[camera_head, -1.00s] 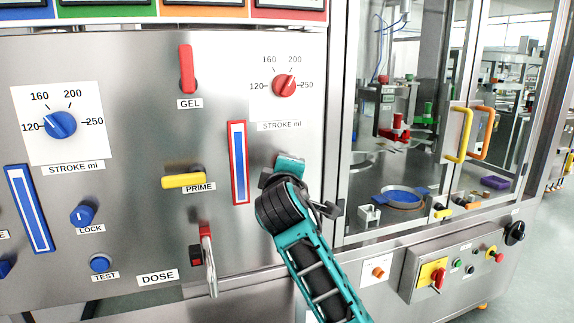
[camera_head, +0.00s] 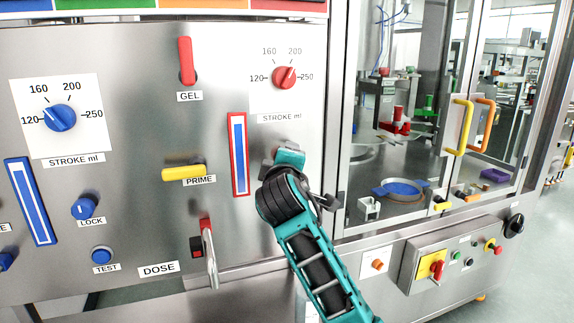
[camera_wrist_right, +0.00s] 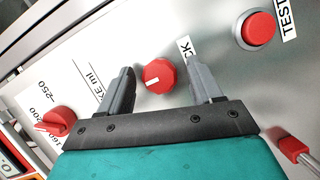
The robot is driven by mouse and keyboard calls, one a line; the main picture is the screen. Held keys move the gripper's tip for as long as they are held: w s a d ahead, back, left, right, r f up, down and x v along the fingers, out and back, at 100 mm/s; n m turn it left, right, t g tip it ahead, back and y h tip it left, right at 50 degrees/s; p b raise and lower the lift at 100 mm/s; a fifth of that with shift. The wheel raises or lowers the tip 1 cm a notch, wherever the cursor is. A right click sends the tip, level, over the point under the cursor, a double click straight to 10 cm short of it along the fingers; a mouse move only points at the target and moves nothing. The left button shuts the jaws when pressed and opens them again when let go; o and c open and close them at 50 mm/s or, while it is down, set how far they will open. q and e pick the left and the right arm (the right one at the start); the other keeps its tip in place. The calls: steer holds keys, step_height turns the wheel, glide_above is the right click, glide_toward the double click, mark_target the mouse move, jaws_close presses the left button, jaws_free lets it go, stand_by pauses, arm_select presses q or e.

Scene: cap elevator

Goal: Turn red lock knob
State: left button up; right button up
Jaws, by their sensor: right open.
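The red lock knob (camera_wrist_right: 158,75) is a round knob with a white mark on its face, set on the metal panel. Part of the letters "CK" shows beside it in the right wrist view. My right gripper (camera_wrist_right: 162,70) is open, with one finger on each side of the knob. I cannot tell whether the fingers touch it. In the head view my right gripper (camera_head: 290,157) is in front of the panel below the red stroke dial, and my arm hides the lock knob. My left gripper is not in view.
Near the lock knob are the red stroke dial (camera_head: 284,77), a red-framed gauge (camera_head: 238,154) and a red test button (camera_wrist_right: 258,28). A red-tipped metal lever (camera_head: 209,252) sticks out lower left of my arm. A glass-doored cabinet with a yellow handle (camera_head: 463,127) stands to the right.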

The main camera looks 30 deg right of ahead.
steer(key=v, duration=1.3)
steer(key=shift+w, duration=0.1)
